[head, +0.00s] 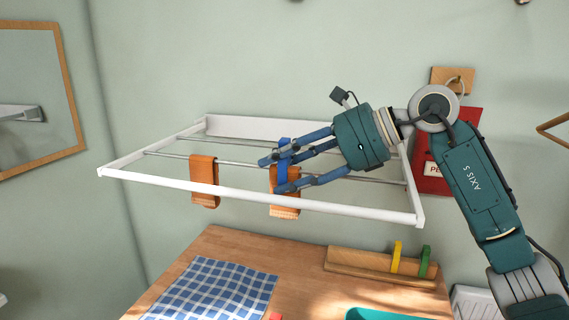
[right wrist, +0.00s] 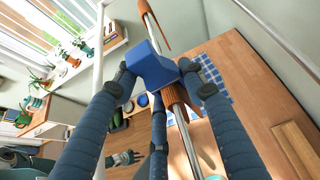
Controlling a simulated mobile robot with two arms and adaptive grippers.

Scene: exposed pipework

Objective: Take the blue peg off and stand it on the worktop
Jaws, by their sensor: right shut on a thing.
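The blue peg (head: 284,148) sits on the rod of the white drying rack (head: 262,199), over the right one of two orange cloths (head: 285,206). My right gripper (head: 280,163) comes from the right and is shut on the peg. In the right wrist view the blue peg (right wrist: 152,68) is between the fingers, with the rod and orange cloth just beside it. The wooden worktop (head: 215,244) lies below the rack. A small gripper-like hand, likely my left (right wrist: 123,158), shows low in the right wrist view, too small to read.
A blue checked cloth (head: 215,288) covers the worktop's left part. A wooden holder (head: 365,262) with a yellow peg (head: 397,257) and a green peg (head: 425,261) stands at the back right. A teal tray (head: 375,314) is at the front. The worktop's middle is bare.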

